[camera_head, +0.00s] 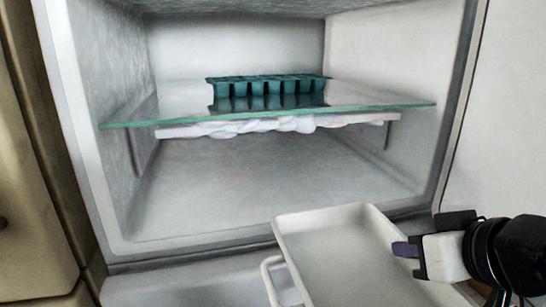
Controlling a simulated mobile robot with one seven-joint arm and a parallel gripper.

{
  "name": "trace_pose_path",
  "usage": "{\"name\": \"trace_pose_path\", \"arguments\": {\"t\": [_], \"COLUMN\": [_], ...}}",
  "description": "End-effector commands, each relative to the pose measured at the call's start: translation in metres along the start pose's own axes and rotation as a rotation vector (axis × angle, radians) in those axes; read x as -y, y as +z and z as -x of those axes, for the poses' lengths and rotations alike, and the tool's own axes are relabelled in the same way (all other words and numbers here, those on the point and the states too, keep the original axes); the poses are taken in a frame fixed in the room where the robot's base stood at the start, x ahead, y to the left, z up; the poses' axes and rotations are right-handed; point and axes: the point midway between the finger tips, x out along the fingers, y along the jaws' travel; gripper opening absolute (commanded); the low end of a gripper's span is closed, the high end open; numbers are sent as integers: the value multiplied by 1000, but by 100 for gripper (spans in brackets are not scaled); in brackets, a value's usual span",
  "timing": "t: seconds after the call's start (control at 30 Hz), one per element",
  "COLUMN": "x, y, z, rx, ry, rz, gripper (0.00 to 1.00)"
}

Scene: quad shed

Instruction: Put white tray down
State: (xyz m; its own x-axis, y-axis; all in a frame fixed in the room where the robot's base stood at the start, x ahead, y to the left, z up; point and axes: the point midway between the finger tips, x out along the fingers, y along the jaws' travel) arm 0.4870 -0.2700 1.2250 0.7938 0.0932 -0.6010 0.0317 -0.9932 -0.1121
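The white tray (345,246) is a shallow rectangular tray with a raised rim and a looped handle at its left side. It is in the lower middle of the head view, in front of the open freezer compartment, and its near end is cut off by the frame. My gripper (409,255) is at the tray's right rim, with a dark fingertip over the edge. It appears shut on that rim. The other finger is hidden.
The freezer compartment floor (270,185) is bare. Above it is a glass shelf (370,104) with a teal ice cube tray (265,92) on it. Frosty white material (285,124) hangs under the shelf. Side walls bound the compartment; a beige cabinet (30,170) stands left.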

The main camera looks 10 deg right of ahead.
Motion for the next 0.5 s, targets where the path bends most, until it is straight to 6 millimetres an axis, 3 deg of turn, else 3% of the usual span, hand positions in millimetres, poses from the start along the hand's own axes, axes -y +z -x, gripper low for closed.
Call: {"name": "trace_pose_path", "arguments": {"t": [0.17, 0.5], "x": [4, 13], "y": [-16, -69], "z": [-24, -99], "rx": [2, 2], "ry": [-6, -7], "rz": [5, 4], "gripper": [0, 0]}}
